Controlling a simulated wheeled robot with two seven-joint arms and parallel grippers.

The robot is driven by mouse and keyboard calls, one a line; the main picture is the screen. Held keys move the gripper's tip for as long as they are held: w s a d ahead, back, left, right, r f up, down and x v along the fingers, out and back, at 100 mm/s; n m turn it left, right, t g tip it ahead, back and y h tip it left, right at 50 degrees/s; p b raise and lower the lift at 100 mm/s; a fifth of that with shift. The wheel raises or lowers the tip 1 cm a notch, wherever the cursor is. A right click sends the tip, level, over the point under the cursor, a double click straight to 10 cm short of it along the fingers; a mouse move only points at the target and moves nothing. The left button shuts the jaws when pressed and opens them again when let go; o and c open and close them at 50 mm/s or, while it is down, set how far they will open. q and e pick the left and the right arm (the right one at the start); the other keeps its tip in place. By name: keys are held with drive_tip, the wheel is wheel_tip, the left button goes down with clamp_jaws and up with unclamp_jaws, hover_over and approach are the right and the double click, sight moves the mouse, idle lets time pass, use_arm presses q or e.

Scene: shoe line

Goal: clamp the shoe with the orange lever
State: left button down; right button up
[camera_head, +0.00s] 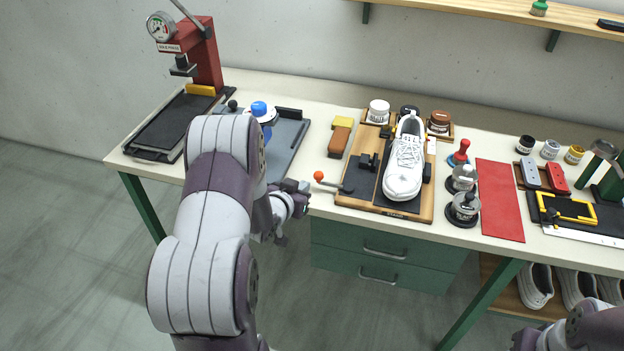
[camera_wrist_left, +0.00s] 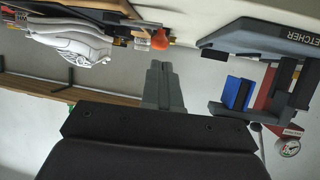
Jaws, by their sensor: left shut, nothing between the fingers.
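A white shoe (camera_head: 404,165) sits upright on a wooden board (camera_head: 427,206) with a dark clamp block (camera_head: 367,162) at its left side. The lever (camera_head: 336,185) sticks out left from the board, ending in an orange ball (camera_head: 318,176). My left gripper (camera_head: 301,188) is shut and empty, just in front of and left of the ball, apart from it. In the left wrist view, the shut fingers (camera_wrist_left: 162,68) point toward the orange ball (camera_wrist_left: 160,40), and the shoe (camera_wrist_left: 75,42) lies left of it. Only part of my right arm shows at the lower right; its fingers cannot be made out.
A brown brush (camera_head: 340,138) lies behind the lever. Stamps (camera_head: 465,207) and a red mat (camera_head: 499,200) are right of the board. Drawers (camera_head: 385,255) sit below.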

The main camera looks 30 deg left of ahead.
sight(316, 177)
use_arm(q)
drive_tip(key=x, duration=0.6)
drive_tip(key=shift+w+f+p, duration=0.2)
drive_tip(key=shift+w+p, duration=0.15)
